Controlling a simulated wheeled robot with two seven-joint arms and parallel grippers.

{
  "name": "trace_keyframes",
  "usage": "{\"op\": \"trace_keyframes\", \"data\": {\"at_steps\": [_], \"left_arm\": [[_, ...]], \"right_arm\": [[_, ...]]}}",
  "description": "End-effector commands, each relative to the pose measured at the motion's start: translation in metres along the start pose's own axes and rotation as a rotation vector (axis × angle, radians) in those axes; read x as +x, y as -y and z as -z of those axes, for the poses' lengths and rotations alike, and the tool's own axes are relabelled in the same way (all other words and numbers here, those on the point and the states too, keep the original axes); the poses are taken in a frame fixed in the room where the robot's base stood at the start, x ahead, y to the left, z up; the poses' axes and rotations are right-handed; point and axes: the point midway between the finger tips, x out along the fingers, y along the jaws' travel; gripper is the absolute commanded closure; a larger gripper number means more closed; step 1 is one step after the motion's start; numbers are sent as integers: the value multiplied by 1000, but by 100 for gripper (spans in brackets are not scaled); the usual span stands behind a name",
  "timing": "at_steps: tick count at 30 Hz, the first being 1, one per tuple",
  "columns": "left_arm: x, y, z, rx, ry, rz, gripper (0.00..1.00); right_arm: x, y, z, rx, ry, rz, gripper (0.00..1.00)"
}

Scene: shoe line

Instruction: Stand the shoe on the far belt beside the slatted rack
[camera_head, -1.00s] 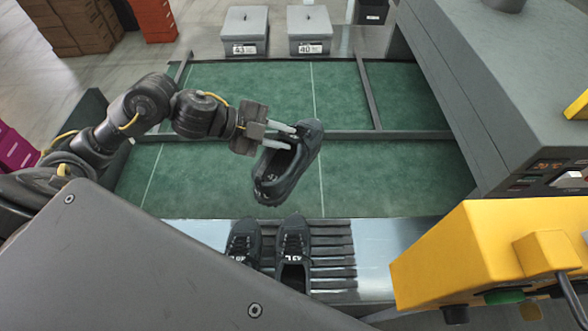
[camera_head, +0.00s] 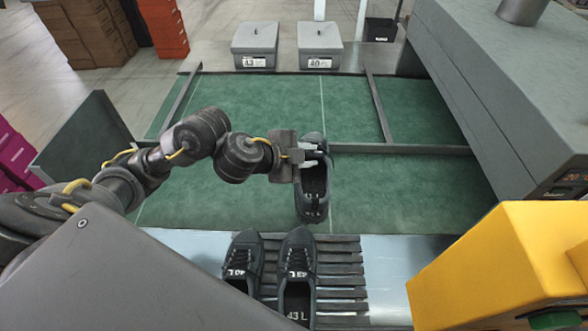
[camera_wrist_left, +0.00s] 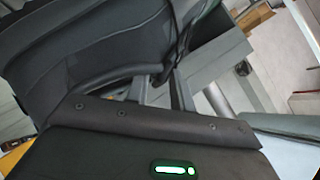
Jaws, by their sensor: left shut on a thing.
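My left gripper (camera_head: 306,158) is shut on a dark shoe (camera_head: 313,196). The shoe also fills the upper left of the left wrist view (camera_wrist_left: 80,50). The far belt (camera_head: 260,106) lies beyond the rail and is bare. The slatted rack (camera_head: 341,270) is at the near side, with two dark shoes (camera_head: 242,259) (camera_head: 298,258) on it, marked 43 L. My right gripper is not in view.
Two grey lidded boxes (camera_head: 255,40) (camera_head: 320,41) stand behind the far belt. A metal rail (camera_head: 400,148) divides the belts. A large grey machine (camera_head: 500,90) is at the right, with a yellow unit (camera_head: 500,265) in front of it.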

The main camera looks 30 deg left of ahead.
Motion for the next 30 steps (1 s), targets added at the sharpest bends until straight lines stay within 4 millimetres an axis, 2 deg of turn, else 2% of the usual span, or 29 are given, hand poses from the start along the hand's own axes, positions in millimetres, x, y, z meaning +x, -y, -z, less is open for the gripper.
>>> {"op": "trace_keyframes", "data": {"at_steps": [1,4,11,18,22,30], "left_arm": [[8,-1,-12,-2,2,3,100],[17,7,-28,-3,2,3,100],[38,27,-67,-4,2,2,100],[63,25,-102,-3,-1,0,100],[70,25,-114,-2,-2,1,100],[75,25,-120,0,-2,1,100]], "right_arm": [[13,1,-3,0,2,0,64],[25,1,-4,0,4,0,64],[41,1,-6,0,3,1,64],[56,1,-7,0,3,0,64],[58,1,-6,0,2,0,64],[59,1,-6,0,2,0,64]]}}
